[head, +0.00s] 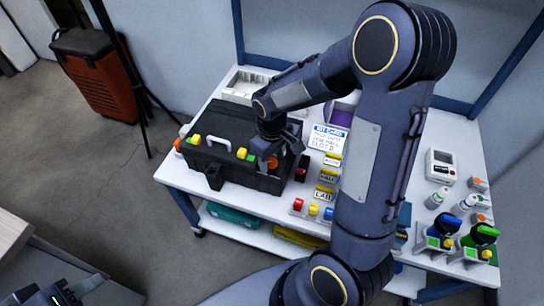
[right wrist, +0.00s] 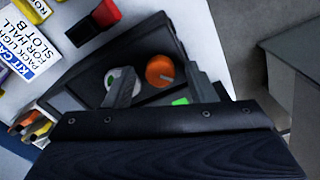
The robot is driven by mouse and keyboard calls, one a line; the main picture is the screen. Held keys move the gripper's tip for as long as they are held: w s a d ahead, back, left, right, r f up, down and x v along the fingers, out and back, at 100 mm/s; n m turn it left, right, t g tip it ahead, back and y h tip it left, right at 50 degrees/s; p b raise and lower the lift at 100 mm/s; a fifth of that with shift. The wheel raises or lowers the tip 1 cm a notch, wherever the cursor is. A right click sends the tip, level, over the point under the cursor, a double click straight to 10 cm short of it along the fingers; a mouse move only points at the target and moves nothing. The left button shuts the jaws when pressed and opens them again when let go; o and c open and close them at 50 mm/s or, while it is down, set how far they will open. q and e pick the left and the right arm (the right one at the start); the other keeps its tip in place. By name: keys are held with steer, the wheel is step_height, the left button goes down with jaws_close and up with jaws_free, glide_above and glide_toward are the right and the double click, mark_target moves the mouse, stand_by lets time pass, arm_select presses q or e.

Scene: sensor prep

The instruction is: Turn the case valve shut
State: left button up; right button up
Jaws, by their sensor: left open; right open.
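My right gripper (head: 268,145) is over that end, open. In the right wrist view its fingers (right wrist: 161,88) stand either side of the knob; I cannot tell if they touch it. My left gripper (head: 72,290) is low at the left, open, away from the table.
A white round part (right wrist: 121,80) lies beside the knob, partly behind a finger. A red-topped block (head: 302,165), a printed card (head: 328,138) and yellow labels (head: 327,177) stand close right of the case. An orange case (head: 100,85) is on the floor.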

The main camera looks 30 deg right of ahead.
mark_target(272, 161)
step_height(272, 161, up, 8)
steer(key=shift+f+p, duration=0.1)
steer(key=shift+p, duration=0.6)
steer(key=s+a+r+m+t+y+p, duration=0.2)
steer(key=s+r+p, duration=0.2)
steer(key=s+r, duration=0.4)
steer(key=s+a+r+m+t+y+p, duration=0.1)
steer(key=s+a+r+m+t+p, duration=0.1)
steer(key=s+r+p, duration=0.3)
steer(key=s+r+m+t, duration=0.1)
steer(key=s+r, duration=0.3)
steer(key=shift+a+r+t+y, duration=0.25)
steer(key=shift+t+y, duration=0.05)
steer(key=shift+y, duration=0.1)
